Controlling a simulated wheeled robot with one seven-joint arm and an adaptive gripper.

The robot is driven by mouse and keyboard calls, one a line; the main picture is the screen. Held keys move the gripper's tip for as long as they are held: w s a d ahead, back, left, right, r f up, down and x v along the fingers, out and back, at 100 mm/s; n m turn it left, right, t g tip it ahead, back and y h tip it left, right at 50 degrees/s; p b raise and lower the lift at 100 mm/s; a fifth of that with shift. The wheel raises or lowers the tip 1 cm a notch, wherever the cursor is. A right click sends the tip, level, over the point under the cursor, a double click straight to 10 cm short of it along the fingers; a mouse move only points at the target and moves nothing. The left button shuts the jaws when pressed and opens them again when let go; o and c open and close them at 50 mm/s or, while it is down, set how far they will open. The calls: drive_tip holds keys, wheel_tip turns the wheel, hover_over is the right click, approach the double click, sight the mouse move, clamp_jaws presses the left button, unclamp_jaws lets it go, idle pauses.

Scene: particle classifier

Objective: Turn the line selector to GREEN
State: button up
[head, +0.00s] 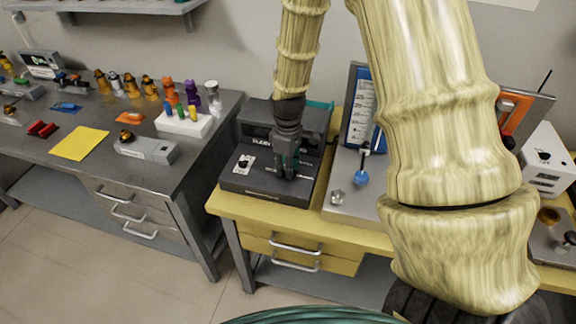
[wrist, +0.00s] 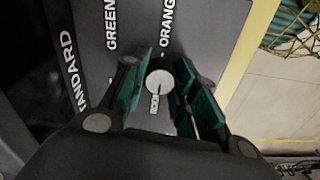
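The line selector is on a black box (head: 262,187) standing on the yellow bench. In the wrist view its round pale grey knob (wrist: 159,86) with a dark pointer line shows between my fingertips. White labels STANDARD (wrist: 75,73), GREEN (wrist: 112,24) and ORANGE (wrist: 167,28) are printed on the box's dark face. I cannot tell which label the pointer marks. My gripper (head: 286,172) points down over the box and hides the selector in the head view. Its teal-padded fingers (wrist: 161,78) stand apart, one on each side of the knob; contact is not clear.
A small white dial (head: 245,163) sits on the box's left part. To the right are a blue-framed panel (head: 361,108) and a grey plate with a blue knob (head: 361,179). My arm covers much of the right side. A grey workbench (head: 104,164) with parts stands left.

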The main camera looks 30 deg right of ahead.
drive_tip(key=c, duration=0.3)
drive_tip(key=shift+o, duration=0.2)
drive_tip(key=m+p, duration=0.2)
drive_tip(key=m, duration=0.2)
drive_tip(key=shift+r+m+p, duration=0.15)
drive_tip(key=shift+m+p, duration=0.15)
drive_tip(key=m+p, duration=0.1)
drive_tip(key=m, duration=0.2)
drive_tip(key=shift+m, duration=0.4)
drive_tip(key=m+p, duration=0.2)
drive_tip(key=m, duration=0.1)
drive_tip(key=shift+m, duration=0.3)
drive_tip(key=m+p, duration=0.2)
drive_tip(key=m, duration=0.4)
drive_tip(key=m+p, duration=0.2)
drive_tip(key=m, duration=0.3)
drive_tip(key=shift+w+m, duration=0.1)
drive_tip(key=shift+m, duration=0.3)
